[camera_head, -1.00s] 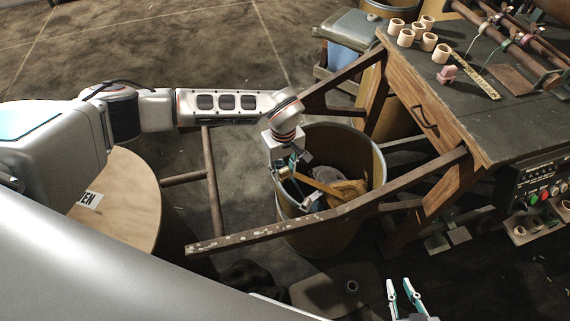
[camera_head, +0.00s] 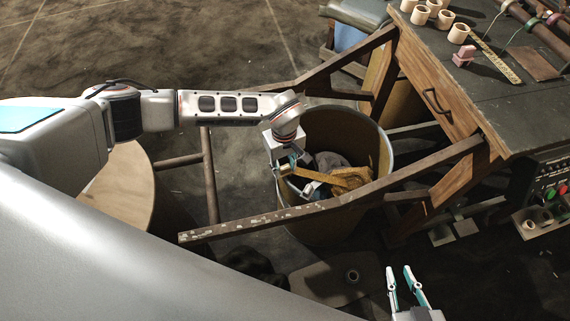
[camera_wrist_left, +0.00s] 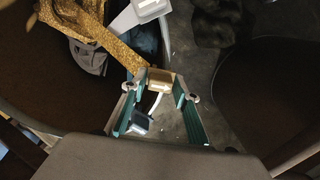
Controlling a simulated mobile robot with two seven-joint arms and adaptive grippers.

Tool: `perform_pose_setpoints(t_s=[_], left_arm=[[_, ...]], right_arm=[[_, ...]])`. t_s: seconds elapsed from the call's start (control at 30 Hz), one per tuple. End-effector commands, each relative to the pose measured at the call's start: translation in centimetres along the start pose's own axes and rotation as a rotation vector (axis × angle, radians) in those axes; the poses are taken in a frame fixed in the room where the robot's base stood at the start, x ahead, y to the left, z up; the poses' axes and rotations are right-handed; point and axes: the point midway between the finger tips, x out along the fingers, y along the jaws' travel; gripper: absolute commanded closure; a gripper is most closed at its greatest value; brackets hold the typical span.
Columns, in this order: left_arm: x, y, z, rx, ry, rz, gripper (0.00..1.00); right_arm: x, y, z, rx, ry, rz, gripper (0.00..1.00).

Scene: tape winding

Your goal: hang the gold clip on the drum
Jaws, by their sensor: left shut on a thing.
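The drum (camera_head: 362,130) is an open brown barrel in the middle of the head view, with gold strips (camera_head: 347,181) and grey scrap inside. My left gripper (camera_head: 284,172) is at the drum's left rim. In the left wrist view, my left gripper (camera_wrist_left: 158,88) is shut on the gold clip (camera_wrist_left: 160,77), a small gold block between the fingertips. The drum's dark inside (camera_wrist_left: 45,82) fills the left of that view. I cannot tell whether the clip touches the rim. The clip is too small to make out in the head view. My right gripper (camera_head: 407,286) is open and empty at the bottom.
A wooden beam (camera_head: 245,227) crosses in front of the drum. A workbench (camera_head: 515,105) with several pale rings (camera_head: 442,20) and a pink block (camera_head: 464,55) stands at the right. A round wooden reel (camera_head: 125,190) is at the left.

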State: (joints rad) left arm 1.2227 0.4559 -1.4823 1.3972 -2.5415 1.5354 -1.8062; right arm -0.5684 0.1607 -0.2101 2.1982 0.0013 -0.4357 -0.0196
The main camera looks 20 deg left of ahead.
Motion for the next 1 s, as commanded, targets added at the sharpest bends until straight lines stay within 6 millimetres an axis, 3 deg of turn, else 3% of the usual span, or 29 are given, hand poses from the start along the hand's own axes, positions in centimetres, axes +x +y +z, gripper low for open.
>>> perform_pose_setpoints(t_s=[0.23, 0.27, 0.3, 0.33, 0.73, 1.0], left_arm=[[0.0, 0.0, 0.0, 0.0, 0.0, 0.001, 0.84], [0.0, 0.0, 0.0, 0.0, 0.0, 0.0, 0.63], [0.0, 0.0, 0.0, 0.0, 0.0, 0.0, 0.52], [0.0, 0.0, 0.0, 0.0, 0.0, 0.0, 0.51], [-0.5, 0.1, 0.0, 0.001, 0.001, 0.002, 0.51], [-5.0, 0.1, -0.1, 0.002, 0.003, 0.003, 0.51]], right_arm=[[0.1, 0.2, -0.2, 0.0, 0.004, 0.005, 0.79], [0.1, 0.3, -0.2, 0.0, 0.004, 0.005, 0.79], [0.1, 0.3, -0.2, 0.0, 0.004, 0.005, 0.79], [0.1, 0.3, -0.2, 0.0, 0.004, 0.005, 0.79], [-0.1, 0.0, 0.5, 0.006, -0.01, 0.003, 0.79], [-0.1, 0.1, 0.3, 0.004, -0.006, 0.003, 0.79]])
